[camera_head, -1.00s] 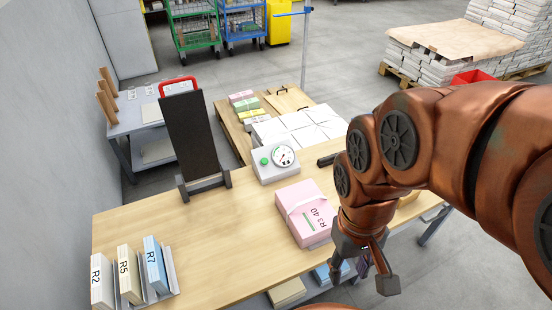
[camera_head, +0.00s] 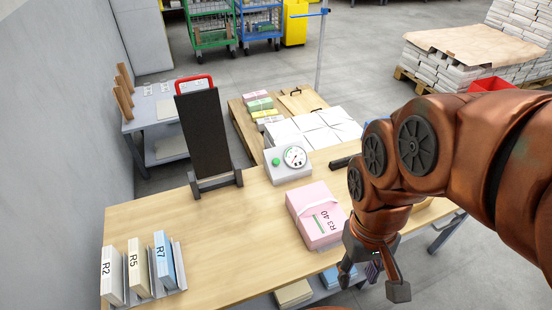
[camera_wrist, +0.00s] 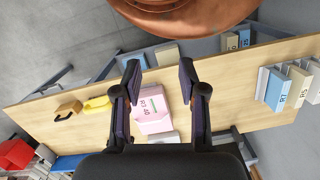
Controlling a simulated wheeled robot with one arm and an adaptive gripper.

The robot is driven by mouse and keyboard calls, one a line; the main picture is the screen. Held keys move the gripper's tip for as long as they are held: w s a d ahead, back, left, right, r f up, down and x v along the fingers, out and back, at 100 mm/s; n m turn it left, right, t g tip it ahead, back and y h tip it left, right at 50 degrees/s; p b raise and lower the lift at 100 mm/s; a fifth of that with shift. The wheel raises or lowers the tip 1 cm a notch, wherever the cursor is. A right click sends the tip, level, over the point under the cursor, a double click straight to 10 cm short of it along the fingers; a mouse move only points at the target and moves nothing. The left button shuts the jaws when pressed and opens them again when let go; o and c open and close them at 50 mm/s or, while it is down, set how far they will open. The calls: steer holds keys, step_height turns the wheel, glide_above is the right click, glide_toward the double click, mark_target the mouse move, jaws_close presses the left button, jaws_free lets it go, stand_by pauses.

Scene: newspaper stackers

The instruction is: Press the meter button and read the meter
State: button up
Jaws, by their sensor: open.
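The meter (camera_head: 288,165) is a light grey box on the far side of the wooden table, with a green button (camera_head: 276,162) on its left and a round white dial (camera_head: 295,157) on its right. The dial's reading is too small to tell. My gripper (camera_head: 371,281) is open and empty at the table's near right edge, nearer me than the meter and apart from it. In the wrist view the open fingers (camera_wrist: 160,90) frame the pink bundle, and part of a grey box, likely the meter, shows below it.
A pink bundle marked R3 40 (camera_head: 318,216) lies between my gripper and the meter. A dark upright stand (camera_head: 205,135) with a red handle is left of the meter. Binders R2, R5 and R7 (camera_head: 137,268) stand at front left. The table's (camera_head: 225,240) middle is clear.

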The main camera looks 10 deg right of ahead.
jaws_close()
stand_by(1.4)
